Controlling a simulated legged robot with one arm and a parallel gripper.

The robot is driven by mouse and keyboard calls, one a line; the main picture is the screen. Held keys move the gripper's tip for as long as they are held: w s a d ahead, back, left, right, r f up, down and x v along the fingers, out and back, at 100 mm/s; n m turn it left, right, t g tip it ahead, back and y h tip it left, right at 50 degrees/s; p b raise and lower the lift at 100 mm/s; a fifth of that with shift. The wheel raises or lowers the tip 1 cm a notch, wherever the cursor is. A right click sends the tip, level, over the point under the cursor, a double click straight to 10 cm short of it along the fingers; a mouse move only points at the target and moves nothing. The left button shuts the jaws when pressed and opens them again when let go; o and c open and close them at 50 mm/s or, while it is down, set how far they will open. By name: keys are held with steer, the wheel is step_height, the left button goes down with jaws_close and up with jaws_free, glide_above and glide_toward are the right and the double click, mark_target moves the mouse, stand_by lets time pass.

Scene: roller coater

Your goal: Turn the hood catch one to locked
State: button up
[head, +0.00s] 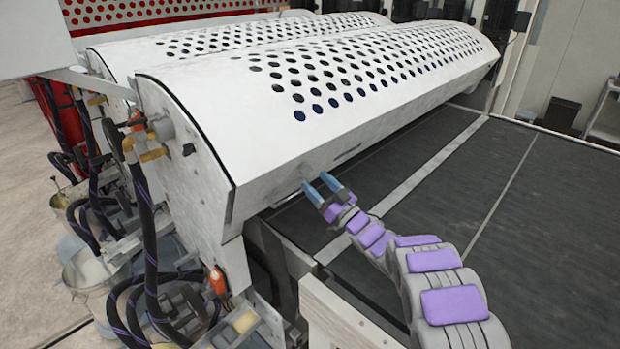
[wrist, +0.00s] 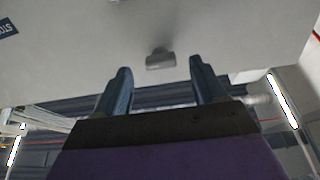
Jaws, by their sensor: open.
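The hood (head: 240,130) is a long white curved cover with rows of round holes. A small grey catch (wrist: 160,59) sits on the hood's flat face in the wrist view, just beyond and between my fingertips. In the head view the catch (head: 307,172) is small, close to my fingers, and its turn position is hard to tell. My gripper (head: 322,187) has two blue fingers, which stand apart with nothing between them. It also shows in the wrist view (wrist: 157,78), facing the hood face. The fingers appear short of the catch.
A dark conveyor bed (head: 450,200) with a pale stripe lies under and right of my arm. Hoses and brass fittings (head: 150,145) hang at the machine's left end. Metal buckets (head: 90,270) stand on the floor at left.

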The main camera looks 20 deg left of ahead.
mark_target(306, 171)
steer(key=shift+x, duration=1.85)
steer(key=c, duration=1.1)
